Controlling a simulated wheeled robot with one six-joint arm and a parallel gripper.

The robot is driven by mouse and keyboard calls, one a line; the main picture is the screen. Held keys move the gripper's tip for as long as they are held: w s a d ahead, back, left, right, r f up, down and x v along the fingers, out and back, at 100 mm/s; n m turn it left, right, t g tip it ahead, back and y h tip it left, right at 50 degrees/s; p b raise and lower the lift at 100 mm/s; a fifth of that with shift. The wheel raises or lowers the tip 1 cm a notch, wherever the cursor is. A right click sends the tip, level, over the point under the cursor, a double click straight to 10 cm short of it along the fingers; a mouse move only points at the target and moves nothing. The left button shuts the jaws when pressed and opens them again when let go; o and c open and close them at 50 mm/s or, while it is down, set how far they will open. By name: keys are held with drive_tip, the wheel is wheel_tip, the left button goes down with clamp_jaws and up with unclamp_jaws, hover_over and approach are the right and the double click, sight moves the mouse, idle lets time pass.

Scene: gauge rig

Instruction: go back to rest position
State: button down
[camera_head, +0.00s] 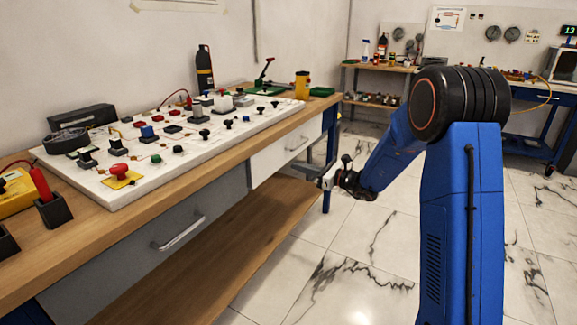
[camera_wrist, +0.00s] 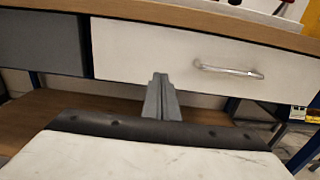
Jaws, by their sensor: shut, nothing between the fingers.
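My gripper (camera_head: 328,179) is at the end of my blue arm, beside the right end of the wooden workbench (camera_head: 220,195) and below the level of its top. In the wrist view my gripper (camera_wrist: 161,82) is shut and empty, its grey fingers together. It points at the closed white drawer (camera_wrist: 190,58) under the benchtop; the drawer's metal handle (camera_wrist: 228,71) is to the right of the fingers. The white drawer also shows in the head view (camera_head: 285,152). I cannot tell how far the fingertips are from it.
A white panel (camera_head: 110,198) with several switches and buttons lies on the bench. A closed grey drawer (camera_head: 180,230) is at left, above a lower wooden shelf (camera_head: 215,265). Another bench (camera_head: 378,67) stands at the back. The marble floor (camera_head: 370,260) in front is clear.

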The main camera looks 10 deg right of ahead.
drive_tip(key=v, duration=0.6)
drive_tip(key=s+a+r+n+g+h, duration=0.1)
drive_tip(key=s+a+n+g, duration=0.2)
drive_tip(key=s, duration=0.6)
drive_tip(key=s+a+r+n+g+h, duration=0.1)
drive_tip(key=s+r+n+g, duration=0.1)
drive_tip(key=s+n, duration=0.55)
drive_tip(key=s+a+r+n+g+h, duration=0.1)
drive_tip(key=s+a+n+g, duration=0.15)
drive_tip(key=s, duration=0.85)
drive_tip(key=s+d+f+n+t+h, duration=0.1)
drive_tip(key=s+d+n+h, duration=0.4)
drive_tip(key=s+d, duration=0.3)
drive_tip(key=s+d+f+n+h, duration=0.1)
drive_tip(key=s+d+n+h, duration=0.5)
drive_tip(key=s, duration=0.8)
drive_tip(key=shift+d+n+t+h, duration=0.35)
drive_tip(key=shift+d+n, duration=0.25)
drive_tip(key=shift+d, duration=0.95)
